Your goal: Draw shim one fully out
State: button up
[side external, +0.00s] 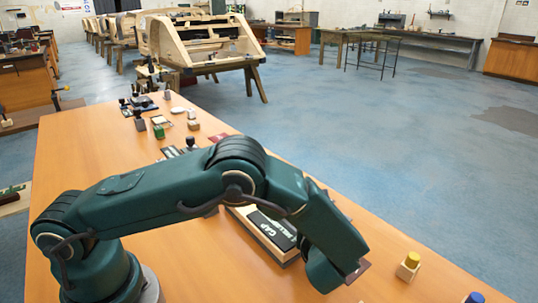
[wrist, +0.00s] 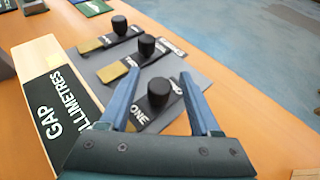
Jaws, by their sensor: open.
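Shim one, a dark strip with white "ONE" lettering (wrist: 139,113) and an upright black knob (wrist: 159,93), lies on a grey plate (wrist: 190,65) in the wrist view. My gripper (wrist: 159,75) is open, with its blue fingers on either side of that knob. Gaps show between the knob and both fingers, so it is not gripped. The left finger hides part of the strip. Two similar shims lie beyond it, with black knobs (wrist: 146,45) (wrist: 119,25) and brass-coloured ends. In the side view my arm hides the shims and most of my gripper.
A pale block with a black "GAP MILLIMETRES" panel (wrist: 62,112) stands left of the shims; it also shows in the side view (side external: 268,231). Small items cluster farther back. The bench edge runs along the right.

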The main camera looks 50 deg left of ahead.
grip_shut()
dwell(1.4)
